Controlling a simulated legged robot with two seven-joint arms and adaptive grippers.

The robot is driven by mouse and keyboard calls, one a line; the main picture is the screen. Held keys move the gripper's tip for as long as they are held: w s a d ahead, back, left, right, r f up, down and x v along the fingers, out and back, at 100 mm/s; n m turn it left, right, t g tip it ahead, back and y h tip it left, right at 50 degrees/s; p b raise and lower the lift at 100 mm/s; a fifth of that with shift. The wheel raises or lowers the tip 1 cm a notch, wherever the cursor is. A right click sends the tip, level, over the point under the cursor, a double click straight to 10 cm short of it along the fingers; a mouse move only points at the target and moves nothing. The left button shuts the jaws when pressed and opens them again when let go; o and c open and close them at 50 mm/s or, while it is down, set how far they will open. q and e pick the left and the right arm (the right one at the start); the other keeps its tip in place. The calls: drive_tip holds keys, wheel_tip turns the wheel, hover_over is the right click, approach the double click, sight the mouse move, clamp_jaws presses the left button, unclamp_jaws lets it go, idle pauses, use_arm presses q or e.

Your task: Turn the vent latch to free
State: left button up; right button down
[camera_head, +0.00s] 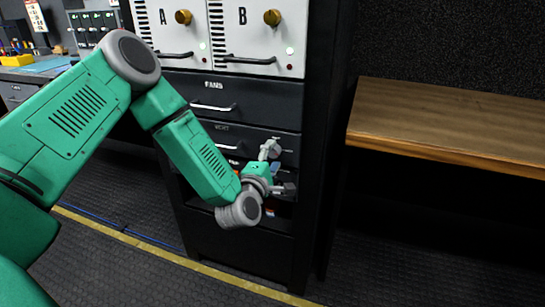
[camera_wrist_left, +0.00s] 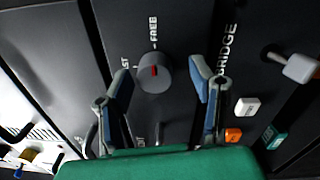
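The vent latch is a round dark grey knob (camera_wrist_left: 146,80) with a short red mark, on a black panel in the left wrist view. The word FREE is printed above it, and a partly hidden label ending in ST is to its left. My left gripper (camera_wrist_left: 161,72) is open, its two blue-grey fingertips on either side of the knob with gaps showing. I cannot tell how deep the fingers reach. In the head view my left gripper (camera_head: 277,168) is at the rack's lower panel below the VENT drawer and hides the knob. My right gripper is not in view.
Right of the knob in the left wrist view are a BRIDGE label, a pale-tipped lever (camera_wrist_left: 300,68), a white button (camera_wrist_left: 246,107), an orange button (camera_wrist_left: 233,135) and a green one. The FANS drawer handle (camera_head: 212,107) is above. A wooden bench (camera_head: 450,125) stands right.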

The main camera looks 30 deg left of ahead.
use_arm(q)
drive_tip(key=shift+s+r, duration=0.1)
drive_tip(key=shift+s, duration=0.05)
drive_tip(key=v, duration=1.1)
drive_tip(key=shift+s, duration=0.35)
drive_tip(key=shift+d, duration=0.15)
